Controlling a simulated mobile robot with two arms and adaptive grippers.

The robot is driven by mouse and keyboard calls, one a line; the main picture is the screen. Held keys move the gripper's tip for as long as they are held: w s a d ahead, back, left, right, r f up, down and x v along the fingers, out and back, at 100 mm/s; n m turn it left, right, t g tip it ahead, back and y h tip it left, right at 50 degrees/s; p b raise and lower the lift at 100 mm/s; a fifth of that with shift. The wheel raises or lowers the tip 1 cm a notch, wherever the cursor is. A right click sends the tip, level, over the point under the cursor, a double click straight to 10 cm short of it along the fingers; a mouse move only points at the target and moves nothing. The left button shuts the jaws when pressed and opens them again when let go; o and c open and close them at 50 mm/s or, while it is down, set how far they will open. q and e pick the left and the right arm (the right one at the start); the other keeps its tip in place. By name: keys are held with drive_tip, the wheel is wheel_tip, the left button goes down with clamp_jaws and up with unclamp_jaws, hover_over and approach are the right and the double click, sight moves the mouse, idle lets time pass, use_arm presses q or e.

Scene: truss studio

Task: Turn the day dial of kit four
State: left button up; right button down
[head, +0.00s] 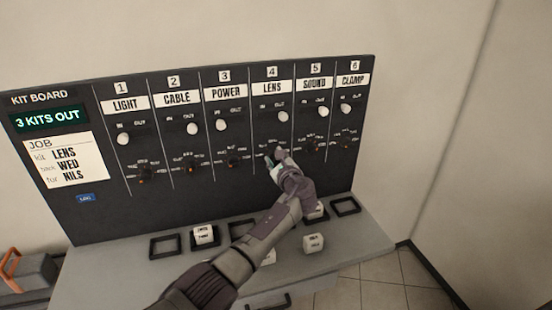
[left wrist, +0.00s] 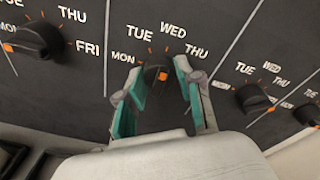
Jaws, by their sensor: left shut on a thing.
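The black kit board (head: 60,220) stands upright, with numbered columns. Column four, LENS (head: 272,87), has its white slider knob (head: 283,117) at the right, OUT side. My left gripper (head: 273,162) is at that column's day dial. In the left wrist view its teal-padded fingers (left wrist: 160,98) are on both sides of the dark day dial (left wrist: 158,82), shut on it. The dial's orange mark faces up, roughly toward WED; the exact alignment is unclear. MON, TUE, WED and THU show around it; FRI is hidden. My right gripper is not in view.
The job card (head: 77,160) reads LENS, WED, NILS; the display (head: 50,118) reads 3 KITS OUT. Neighbouring dials sit close: POWER's (left wrist: 38,40) left, SOUND's (left wrist: 252,98) right. Below, the grey ledge holds black frames (head: 165,246) and white blocks (head: 314,242).

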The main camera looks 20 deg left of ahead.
use_arm(q)
drive_tip(key=o, duration=1.2)
drive_tip(key=shift+c, duration=0.2)
drive_tip(key=v, duration=1.2)
drive_tip(key=shift+a, duration=0.1)
